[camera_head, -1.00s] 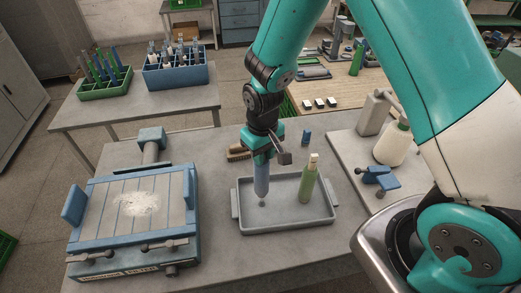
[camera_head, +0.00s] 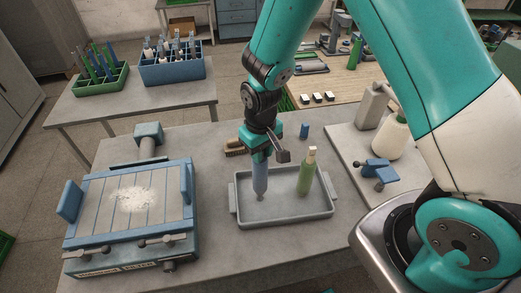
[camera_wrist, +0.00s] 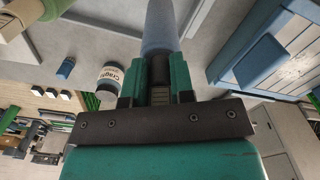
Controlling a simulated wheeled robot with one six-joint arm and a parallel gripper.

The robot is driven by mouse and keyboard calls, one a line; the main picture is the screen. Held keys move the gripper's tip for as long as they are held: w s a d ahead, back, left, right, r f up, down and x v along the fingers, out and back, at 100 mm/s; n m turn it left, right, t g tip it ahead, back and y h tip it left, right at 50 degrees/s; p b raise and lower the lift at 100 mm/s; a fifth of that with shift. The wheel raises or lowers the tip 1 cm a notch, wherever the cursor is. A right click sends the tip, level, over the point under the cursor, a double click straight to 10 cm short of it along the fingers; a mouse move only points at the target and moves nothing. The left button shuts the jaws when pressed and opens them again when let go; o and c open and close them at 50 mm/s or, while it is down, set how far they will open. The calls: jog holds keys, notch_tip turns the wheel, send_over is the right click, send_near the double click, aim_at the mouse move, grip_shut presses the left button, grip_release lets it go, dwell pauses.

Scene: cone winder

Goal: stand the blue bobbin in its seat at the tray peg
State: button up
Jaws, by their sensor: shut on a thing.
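The blue bobbin (camera_head: 260,178) is upright over the left half of the grey tray (camera_head: 285,221). My gripper (camera_head: 259,153) is shut on its upper end. The tray peg (camera_head: 260,198) shows as a small grey stub right under the bobbin's lower end; I cannot tell whether the two touch or whether the bobbin is around it. In the wrist view the bobbin (camera_wrist: 160,25) runs away from between my fingers (camera_wrist: 159,80), and its far end is out of frame. A green bobbin (camera_head: 305,179) with a pale top stands in the tray's right half.
A blue-framed slatted fixture (camera_head: 130,210) is left of the tray. A white bottle (camera_head: 391,137) and blue clamp (camera_head: 378,171) are at right. Crates (camera_head: 172,72) of bobbins stand on the back table.

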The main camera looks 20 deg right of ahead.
jog(key=shift+f+b, duration=1.45)
jog(key=shift+f, duration=0.6)
dwell(0.5)
jog(key=o, duration=0.9)
notch_tip(320, 180, up, 18)
jog(key=b, duration=0.2)
jog(key=shift+f+b, duration=0.25)
jog(key=shift+b, duration=0.05)
